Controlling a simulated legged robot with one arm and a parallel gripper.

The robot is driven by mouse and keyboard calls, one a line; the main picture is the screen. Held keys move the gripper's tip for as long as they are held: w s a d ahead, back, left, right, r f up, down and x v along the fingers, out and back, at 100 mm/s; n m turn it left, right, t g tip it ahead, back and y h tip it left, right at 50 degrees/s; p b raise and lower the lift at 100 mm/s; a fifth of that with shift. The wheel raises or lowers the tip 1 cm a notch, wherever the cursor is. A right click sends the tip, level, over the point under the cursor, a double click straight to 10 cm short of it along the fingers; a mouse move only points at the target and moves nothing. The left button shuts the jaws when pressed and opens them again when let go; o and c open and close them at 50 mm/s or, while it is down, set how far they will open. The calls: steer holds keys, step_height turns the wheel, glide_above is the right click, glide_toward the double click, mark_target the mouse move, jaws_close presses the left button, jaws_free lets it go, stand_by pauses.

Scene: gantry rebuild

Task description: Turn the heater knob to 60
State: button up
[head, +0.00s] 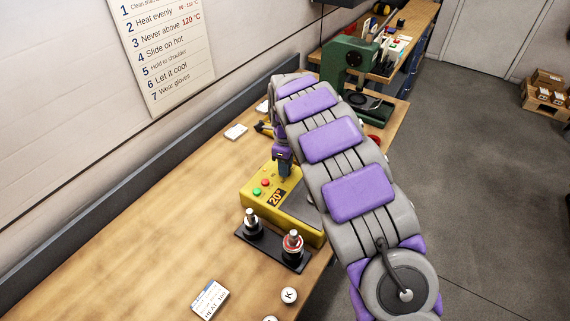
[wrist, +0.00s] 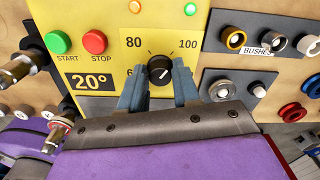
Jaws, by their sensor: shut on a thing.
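The heater is a yellow box (head: 256,203) on the workbench, with a green and a red button and a display reading 20°. In the wrist view its yellow panel (wrist: 108,18) shows the black knob (wrist: 159,70) with a white pointer line and dial marks 80 and 100; a lower left mark is partly hidden. The pointer line looks slanted toward the upper right. My gripper (wrist: 159,80) has its two blue-grey fingers on either side of the knob, shut on it. In the head view my gripper (head: 284,165) is over the heater, and my arm hides the knob.
A black stand (head: 272,250) with two metal-tipped pieces is in front of the heater. A green press (head: 348,62) stands behind. Bushes (wrist: 233,38) sit in a dark holder right of the panel. The bench's near left is mostly clear, apart from a card (head: 209,300).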

steer(key=shift+r, duration=0.1)
steer(key=n+p, duration=0.2)
steer(key=n, duration=0.1)
steer(key=shift+p, duration=0.4)
steer(key=n+p, duration=0.2)
steer(key=n, duration=0.1)
steer(key=shift+n, duration=0.4)
steer(key=n+p, duration=0.2)
steer(key=n, duration=0.1)
steer(key=shift+n, duration=0.3)
steer(key=n+p, duration=0.1)
steer(key=n, duration=0.3)
steer(key=shift+n+p, duration=0.3)
steer(key=n+p, duration=0.1)
steer(key=n, duration=0.5)
steer(key=shift+w+p, duration=0.1)
steer(key=shift+p, duration=0.25)
steer(key=n+p, duration=0.1)
steer(key=n, duration=0.5)
steer(key=shift+w+r, duration=0.1)
steer(key=shift+n, duration=0.3)
